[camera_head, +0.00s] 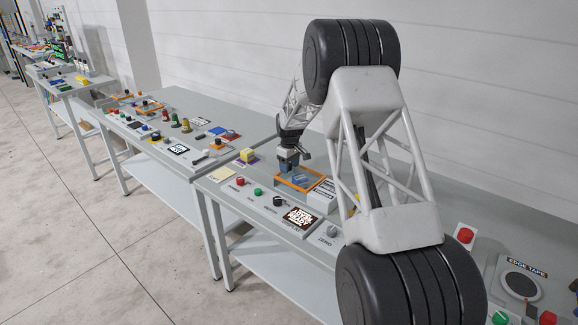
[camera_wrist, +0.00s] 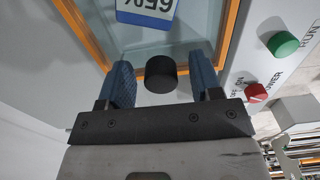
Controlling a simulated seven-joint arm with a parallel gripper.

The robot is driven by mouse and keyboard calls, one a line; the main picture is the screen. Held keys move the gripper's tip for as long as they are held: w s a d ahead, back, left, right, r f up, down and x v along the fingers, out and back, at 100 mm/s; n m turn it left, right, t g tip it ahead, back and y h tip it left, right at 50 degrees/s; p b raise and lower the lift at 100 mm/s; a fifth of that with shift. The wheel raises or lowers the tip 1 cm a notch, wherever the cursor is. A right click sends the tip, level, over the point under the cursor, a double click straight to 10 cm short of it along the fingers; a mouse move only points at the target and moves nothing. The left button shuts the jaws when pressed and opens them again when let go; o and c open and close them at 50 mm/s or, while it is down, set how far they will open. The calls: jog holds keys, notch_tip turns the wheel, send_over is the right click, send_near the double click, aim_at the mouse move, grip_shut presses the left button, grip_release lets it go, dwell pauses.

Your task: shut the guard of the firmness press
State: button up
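The guard is an orange-framed clear panel, seen on the near bench in the head view (camera_head: 290,185) and close up in the wrist view (camera_wrist: 88,32). A short black knob (camera_wrist: 160,74) stands at its edge. My gripper (camera_wrist: 162,84) is open, with one blue finger on each side of the knob and a visible gap on both sides. In the head view my gripper (camera_head: 288,163) is over the guard's far left part. How far the guard stands open I cannot tell.
A green button (camera_wrist: 283,44) and a red power switch (camera_wrist: 257,92) lie right of the guard in the wrist view. A yellow block (camera_head: 248,155) sits left. My arm hides part of the bench.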

jog(key=shift+r, duration=0.15)
jog(key=shift+r, duration=3.75)
jog(key=shift+r, duration=0.1)
